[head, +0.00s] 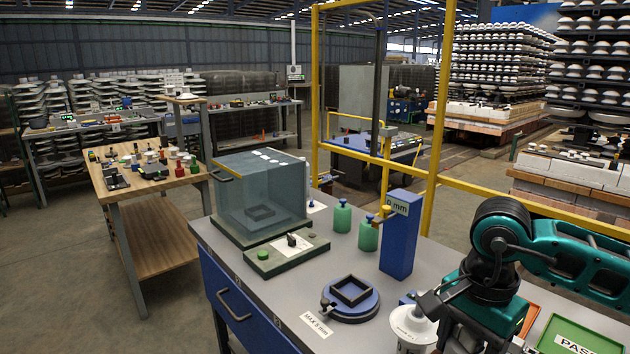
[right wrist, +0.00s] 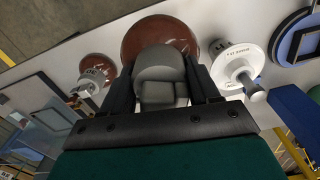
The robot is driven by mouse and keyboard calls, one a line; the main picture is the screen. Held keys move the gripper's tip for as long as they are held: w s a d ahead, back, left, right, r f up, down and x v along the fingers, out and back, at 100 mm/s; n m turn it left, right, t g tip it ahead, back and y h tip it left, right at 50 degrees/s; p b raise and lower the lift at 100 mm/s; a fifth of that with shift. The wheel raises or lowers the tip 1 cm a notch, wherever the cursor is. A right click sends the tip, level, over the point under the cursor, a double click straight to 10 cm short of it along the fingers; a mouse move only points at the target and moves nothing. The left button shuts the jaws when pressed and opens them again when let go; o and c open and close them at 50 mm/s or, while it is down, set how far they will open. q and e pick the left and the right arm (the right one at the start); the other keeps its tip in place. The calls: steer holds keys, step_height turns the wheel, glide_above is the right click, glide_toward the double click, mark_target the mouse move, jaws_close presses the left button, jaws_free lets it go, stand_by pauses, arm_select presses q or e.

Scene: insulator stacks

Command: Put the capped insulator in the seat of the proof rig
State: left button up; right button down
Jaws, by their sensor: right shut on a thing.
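In the right wrist view my right gripper (right wrist: 162,82) is shut on the grey cap of a brown insulator (right wrist: 148,32); its brown disc shows beyond the fingers. In the head view my right gripper (head: 440,308) is at the bench's right front, and the held insulator is hidden there. A clear-walled box (head: 262,188) on a dark green base, which looks like the proof rig, stands at the bench's back left. A dark square seat (head: 261,212) shows inside it. My left gripper is not in view.
A white insulator (head: 413,327) stands beside my gripper; another brown one (right wrist: 108,60) shows in the wrist view. A blue round fixture (head: 350,312), blue post (head: 398,250), green weights (head: 368,233) and green-button control box (head: 286,253) stand between gripper and rig. A green PASS tray (head: 550,325) is right.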

steer(key=n, duration=0.4)
steer(key=a+f+n, duration=0.1)
steer(key=n, duration=0.1)
steer(key=shift+s+a+n, duration=0.1)
steer(key=shift+n, duration=0.3)
steer(key=n, duration=0.3)
steer(key=f+n, duration=0.1)
steer(key=shift+s+a+n, duration=0.1)
steer(key=shift+a+n, duration=0.2)
steer(key=shift+a, duration=0.05)
steer(key=shift+d, duration=0.1)
